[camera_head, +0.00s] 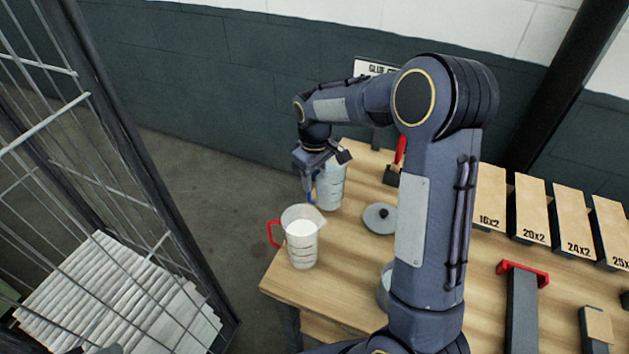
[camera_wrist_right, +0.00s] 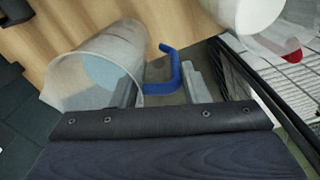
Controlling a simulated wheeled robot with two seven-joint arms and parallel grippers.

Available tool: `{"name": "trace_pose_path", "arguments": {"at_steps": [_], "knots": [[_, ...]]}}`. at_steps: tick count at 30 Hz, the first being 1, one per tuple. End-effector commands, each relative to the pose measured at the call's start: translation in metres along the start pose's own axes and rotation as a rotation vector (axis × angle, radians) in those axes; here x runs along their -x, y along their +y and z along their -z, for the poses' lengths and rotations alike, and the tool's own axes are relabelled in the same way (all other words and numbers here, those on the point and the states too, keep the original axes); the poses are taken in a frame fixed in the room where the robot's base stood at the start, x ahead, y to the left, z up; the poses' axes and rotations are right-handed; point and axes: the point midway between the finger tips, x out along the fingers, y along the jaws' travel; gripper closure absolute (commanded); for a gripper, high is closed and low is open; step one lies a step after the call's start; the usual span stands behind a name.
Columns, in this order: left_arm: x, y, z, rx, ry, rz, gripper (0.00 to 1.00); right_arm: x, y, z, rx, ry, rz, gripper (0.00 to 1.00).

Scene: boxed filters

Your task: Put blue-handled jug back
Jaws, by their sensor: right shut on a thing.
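The blue-handled jug (camera_head: 331,188) is a clear, pale measuring jug at the back left of the wooden table. It looks upright, with its base on or very near the tabletop. Its blue handle (camera_wrist_right: 174,72) lies between the fingers of my right gripper (camera_wrist_right: 160,88) in the wrist view. My right gripper (camera_head: 311,181) is shut on this handle, on the jug's left side in the head view. The jug's open mouth (camera_wrist_right: 92,82) shows on the left in the wrist view. My left gripper is not in view.
A red-handled jug (camera_head: 301,243) with white contents stands close in front, near the table's left edge. A round grey lid (camera_head: 380,218) lies to the right. Labelled wooden boxes (camera_head: 530,212) stand farther right. A wire cage (camera_head: 75,140) is at left. My right arm hides part of the table.

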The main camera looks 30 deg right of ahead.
Motion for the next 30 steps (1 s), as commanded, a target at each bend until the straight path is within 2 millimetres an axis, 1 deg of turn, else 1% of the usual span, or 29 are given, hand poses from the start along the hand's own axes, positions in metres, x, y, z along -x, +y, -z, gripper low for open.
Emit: {"name": "trace_pose_path", "arguments": {"at_steps": [3,6,14,18,19,23,30], "knots": [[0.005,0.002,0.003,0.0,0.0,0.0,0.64,-0.015,0.0,0.0,0.0,-0.003,0.0,1.0],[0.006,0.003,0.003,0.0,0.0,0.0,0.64,-0.024,0.0,0.0,0.0,-0.001,-0.001,1.0],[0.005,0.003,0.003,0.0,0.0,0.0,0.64,-0.026,0.0,0.0,0.0,0.002,-0.001,1.0],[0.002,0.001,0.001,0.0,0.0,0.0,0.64,-0.03,0.0,0.0,0.0,0.001,-0.001,1.0],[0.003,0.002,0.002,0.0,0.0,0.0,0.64,-0.029,0.0,0.0,0.0,-0.001,0.0,0.55],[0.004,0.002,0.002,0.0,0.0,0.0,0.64,-0.029,0.0,0.0,0.0,-0.001,0.0,0.38],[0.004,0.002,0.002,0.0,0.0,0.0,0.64,-0.029,-0.001,0.0,0.0,-0.001,0.0,0.37]]}}
